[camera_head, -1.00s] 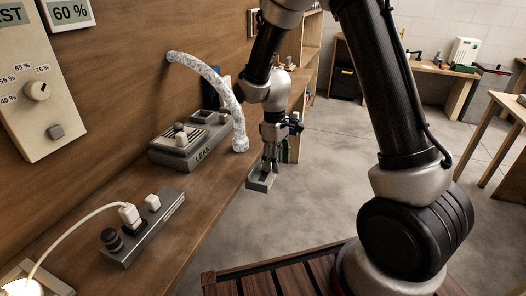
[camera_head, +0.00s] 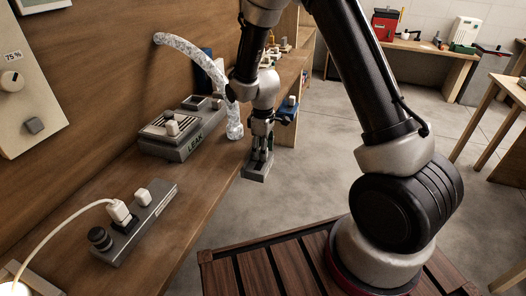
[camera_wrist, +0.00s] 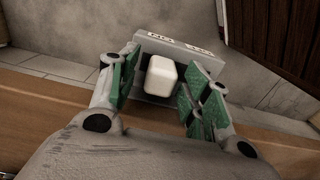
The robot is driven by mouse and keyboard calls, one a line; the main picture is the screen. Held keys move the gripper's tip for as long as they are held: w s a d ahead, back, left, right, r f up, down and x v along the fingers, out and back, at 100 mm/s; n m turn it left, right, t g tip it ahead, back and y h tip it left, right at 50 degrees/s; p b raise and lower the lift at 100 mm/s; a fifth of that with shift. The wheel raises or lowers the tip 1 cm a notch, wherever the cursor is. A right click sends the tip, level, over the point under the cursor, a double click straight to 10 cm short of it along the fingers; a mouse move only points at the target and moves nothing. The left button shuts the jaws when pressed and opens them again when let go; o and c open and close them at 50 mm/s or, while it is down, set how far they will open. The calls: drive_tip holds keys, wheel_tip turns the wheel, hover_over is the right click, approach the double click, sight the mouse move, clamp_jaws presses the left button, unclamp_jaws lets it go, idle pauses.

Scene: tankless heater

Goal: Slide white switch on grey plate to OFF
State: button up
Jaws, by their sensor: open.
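The white switch (camera_wrist: 160,78) is a rounded block on the grey plate (camera_wrist: 178,42), seen in the wrist view. Dark lettering runs along the plate's far edge, too small to read. In the head view the grey plate (camera_head: 256,174) is at the shelf's front edge, and the switch is mostly hidden by my gripper (camera_head: 261,152). My gripper is open and points down over the plate. In the wrist view its green-padded fingers (camera_wrist: 159,92) are on either side of the switch. Gaps show at both sides; I cannot tell whether any finger touches.
A wooden shelf (camera_head: 185,215) runs along the wall. On it are a grey LEAK box (camera_head: 172,140), a power strip (camera_head: 140,220) with a white plug, and a silver hose (camera_head: 195,52) close behind my gripper. Open floor (camera_head: 330,150) lies to the right.

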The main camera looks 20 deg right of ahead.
sight(259, 166)
drive_tip(key=shift+f, duration=0.45)
clamp_jaws()
drive_tip(key=shift+s+a, duration=0.65)
drive_tip(key=shift+s, duration=0.3)
drive_tip(key=shift+s+a, duration=0.6)
drive_tip(key=shift+s, duration=0.3)
unclamp_jaws()
wheel_tip(259, 166, up, 12)
